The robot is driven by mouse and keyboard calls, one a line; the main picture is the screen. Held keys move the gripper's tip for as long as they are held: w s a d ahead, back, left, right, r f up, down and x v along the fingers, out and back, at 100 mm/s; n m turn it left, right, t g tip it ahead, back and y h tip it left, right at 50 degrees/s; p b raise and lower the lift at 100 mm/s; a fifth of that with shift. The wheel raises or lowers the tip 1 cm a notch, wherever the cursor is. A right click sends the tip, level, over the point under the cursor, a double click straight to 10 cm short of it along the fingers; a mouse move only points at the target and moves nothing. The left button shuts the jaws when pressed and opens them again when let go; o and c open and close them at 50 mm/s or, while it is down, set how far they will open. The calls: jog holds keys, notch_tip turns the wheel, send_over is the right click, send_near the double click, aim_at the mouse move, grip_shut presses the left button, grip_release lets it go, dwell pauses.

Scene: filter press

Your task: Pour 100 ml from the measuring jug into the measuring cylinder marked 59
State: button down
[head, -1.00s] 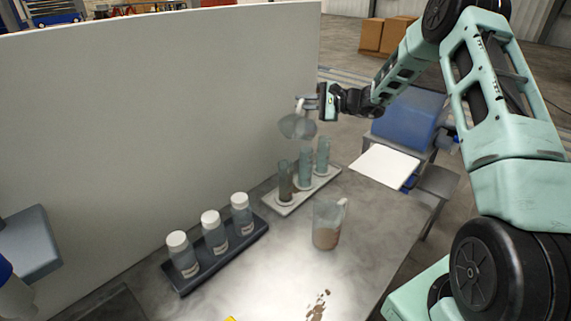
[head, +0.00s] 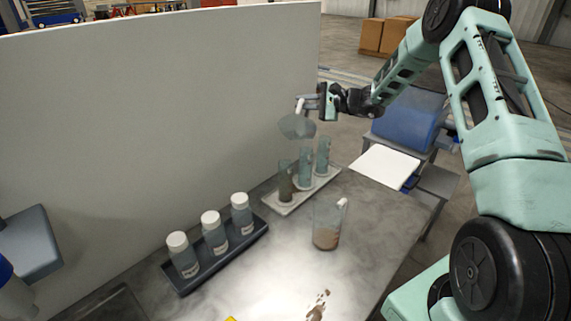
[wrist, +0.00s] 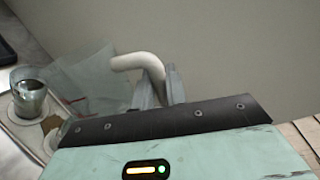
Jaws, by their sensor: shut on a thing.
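My gripper (head: 312,103) is shut on the white handle of a clear measuring jug (head: 296,127). It holds the jug tilted, in the air above the measuring cylinders. In the wrist view the fingers (wrist: 160,88) close on the handle (wrist: 139,62), and the clear jug body (wrist: 88,82) with a red mark lies to the left.
A second jug (head: 327,228) with brown liquid stands upright on the bench. A dark tray (head: 228,253) holds three white-capped bottles (head: 214,234). A pale wall panel (head: 150,110) rises behind.

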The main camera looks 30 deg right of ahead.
jog(key=shift+w+d+r+m+p, duration=0.2)
jog(key=shift+d+r+m+p, duration=0.2)
jog(key=shift+r+p, duration=0.15)
jog(key=d+m, duration=0.1)
jog(key=w+d+f+m+y, duration=0.1)
jog(key=m, duration=0.1)
jog(key=shift+w+m+p, duration=0.3)
jog(key=w+d+f+m+y+b, duration=0.1)
jog(key=w+d+f+m+b, duration=0.2)
jog(key=d+f+m+b, duration=0.1)
jog(key=shift+d+f+m+y, duration=0.2)
jog(key=shift+f+m+y, duration=0.2)
jog(key=shift+f+m, duration=0.6)
